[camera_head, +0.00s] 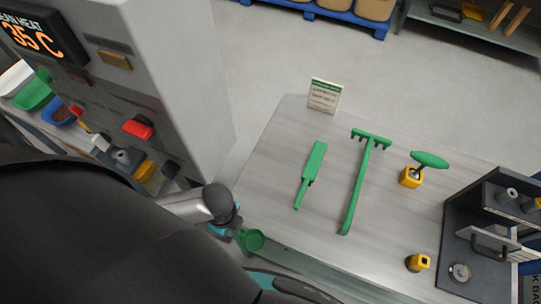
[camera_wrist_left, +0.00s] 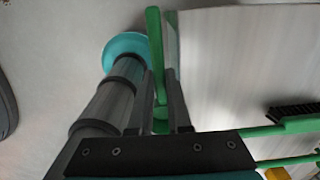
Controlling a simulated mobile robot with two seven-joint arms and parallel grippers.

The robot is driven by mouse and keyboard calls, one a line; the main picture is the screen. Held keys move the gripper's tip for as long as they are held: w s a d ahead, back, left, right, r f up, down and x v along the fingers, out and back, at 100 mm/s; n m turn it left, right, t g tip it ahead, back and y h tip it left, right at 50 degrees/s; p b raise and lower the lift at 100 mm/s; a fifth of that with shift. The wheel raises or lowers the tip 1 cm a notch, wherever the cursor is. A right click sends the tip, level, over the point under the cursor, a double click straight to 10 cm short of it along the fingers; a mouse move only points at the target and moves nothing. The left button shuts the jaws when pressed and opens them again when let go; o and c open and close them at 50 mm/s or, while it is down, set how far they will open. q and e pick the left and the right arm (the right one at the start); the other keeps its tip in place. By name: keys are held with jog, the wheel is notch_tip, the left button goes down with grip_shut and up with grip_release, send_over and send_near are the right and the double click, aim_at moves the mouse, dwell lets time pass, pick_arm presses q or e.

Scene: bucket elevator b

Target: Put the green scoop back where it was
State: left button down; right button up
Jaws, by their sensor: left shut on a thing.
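The green scoop (camera_head: 251,240) is at the table's near left edge in the head view, with its round bowl beside my left gripper (camera_head: 236,228). In the left wrist view, a green piece of the scoop (camera_wrist_left: 155,45) runs between the two dark fingers of my left gripper (camera_wrist_left: 160,95), which is shut on it. My arm hides part of the scoop in the head view. I cannot tell whether the scoop touches the table. My right gripper is in neither view.
A grey machine (camera_head: 185,80) stands left.

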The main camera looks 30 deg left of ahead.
pick_arm(q)
jog(key=w, duration=1.4)
jog(key=shift+w+a, duration=0.3)
jog(key=shift+a, duration=0.05)
jog(key=w+b, duration=0.2)
jog(key=w, duration=0.1)
jog(key=w+b, duration=0.5)
jog(key=w, duration=0.1)
jog(key=shift+w+a+f, duration=0.1)
jog(key=shift+a+f, duration=0.1)
jog(key=shift+a, duration=0.1)
jog(key=shift+w+r+b, duration=0.2)
jog(key=shift+w+b, duration=0.55)
jog(key=shift+b, duration=0.05)
jog(key=shift+w+a+f+b, duration=0.1)
jog(key=shift+w+b, duration=0.3)
jog(key=shift+b, duration=0.15)
notch_tip(320, 180, down, 3)
jog(key=b, duration=0.4)
jog(key=shift+f, duration=0.2)
jog(key=shift+r, duration=0.1)
